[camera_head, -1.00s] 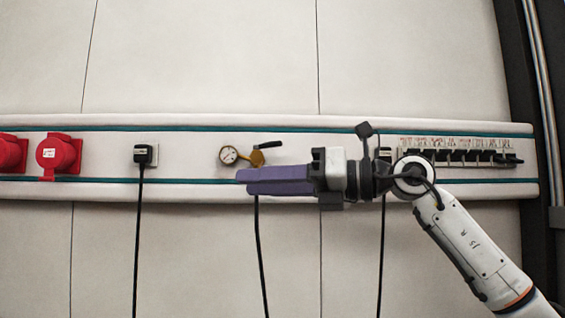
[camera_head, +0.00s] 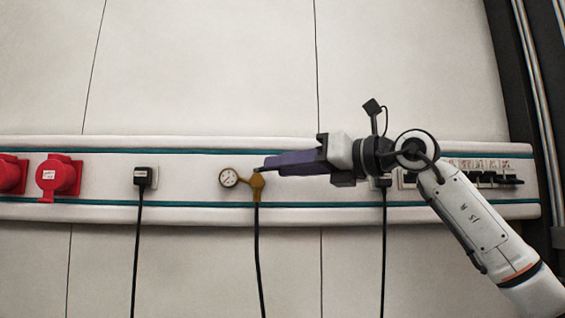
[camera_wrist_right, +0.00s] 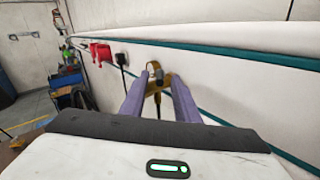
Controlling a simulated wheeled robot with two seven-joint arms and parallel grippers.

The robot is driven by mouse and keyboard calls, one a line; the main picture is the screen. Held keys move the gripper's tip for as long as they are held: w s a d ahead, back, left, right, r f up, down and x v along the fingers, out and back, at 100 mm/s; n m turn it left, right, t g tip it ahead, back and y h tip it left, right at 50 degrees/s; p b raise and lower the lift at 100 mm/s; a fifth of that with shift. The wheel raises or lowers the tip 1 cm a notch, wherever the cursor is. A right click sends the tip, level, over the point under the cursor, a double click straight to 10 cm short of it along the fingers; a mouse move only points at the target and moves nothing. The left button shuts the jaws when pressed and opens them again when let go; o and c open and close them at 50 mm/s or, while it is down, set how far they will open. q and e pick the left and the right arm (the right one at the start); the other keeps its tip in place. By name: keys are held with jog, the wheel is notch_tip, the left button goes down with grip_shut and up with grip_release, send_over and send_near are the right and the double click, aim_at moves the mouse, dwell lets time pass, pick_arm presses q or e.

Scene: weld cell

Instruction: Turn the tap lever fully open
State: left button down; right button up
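The tap is a brass-yellow fitting (camera_head: 257,186) on the wall rail, with a round white gauge (camera_head: 229,178) on its left and a black hose hanging below. A small dark piece, perhaps the lever (camera_head: 259,169), shows at its top right, mostly covered by the gripper. My right gripper (camera_head: 265,166) comes in from the right with its purple fingers level with the tap's top. In the right wrist view the fingers (camera_wrist_right: 155,84) are apart, with the brass tap (camera_wrist_right: 151,89) and a dark rounded part seen between them. Contact cannot be told. My left gripper is out of view.
Red sockets (camera_head: 59,177) and a black plug (camera_head: 143,176) with a cable sit left on the rail (camera_head: 195,170). Another plug (camera_head: 382,182) and a row of switches (camera_head: 490,178) lie right, partly behind my arm. The wall above is clear.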

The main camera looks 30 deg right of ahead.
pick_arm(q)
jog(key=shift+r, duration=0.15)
pick_arm(e)
jog(key=shift+w+a, duration=0.2)
jog(key=shift+w, duration=0.2)
jog(key=shift+c, duration=0.4)
grip_shut()
